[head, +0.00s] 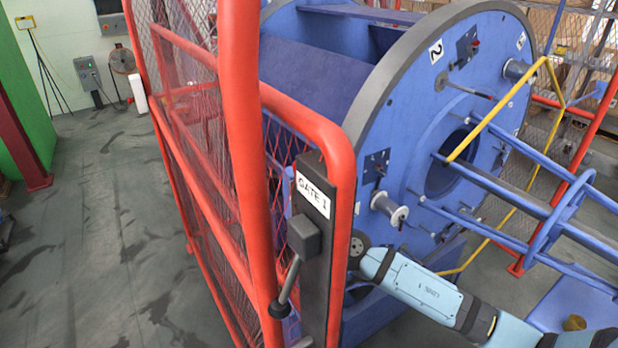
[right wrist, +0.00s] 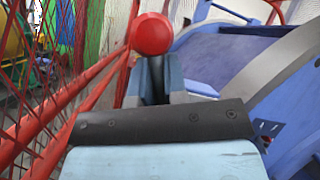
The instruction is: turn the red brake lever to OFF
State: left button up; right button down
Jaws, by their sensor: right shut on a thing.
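The red brake lever (right wrist: 152,35) shows in the right wrist view as a round red knob at the top centre. No ON or OFF mark can be read. My left gripper is not in view.
The red mesh gate (head: 240,170) with its GATE 1 plate (head: 313,193) and grey latch handle (head: 290,275) stands close beside my right arm. The blue strander disc (head: 455,120) and its tubes rise behind the arm. Open grey floor (head: 85,240) lies at the left.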

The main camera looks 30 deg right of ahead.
jog(key=shift+r, duration=0.5)
jog(key=c, duration=1.2)
grip_release()
jog(key=shift+o, duration=0.2)
jog(key=shift+s+a, duration=0.15)
jog(key=shift+a, duration=0.1)
jog(key=shift+s+d+f, duration=0.1)
jog(key=shift+f, duration=0.3)
jog(key=b+v, duration=0.5)
jog(key=v, duration=0.8)
jog(key=shift+s, duration=0.2)
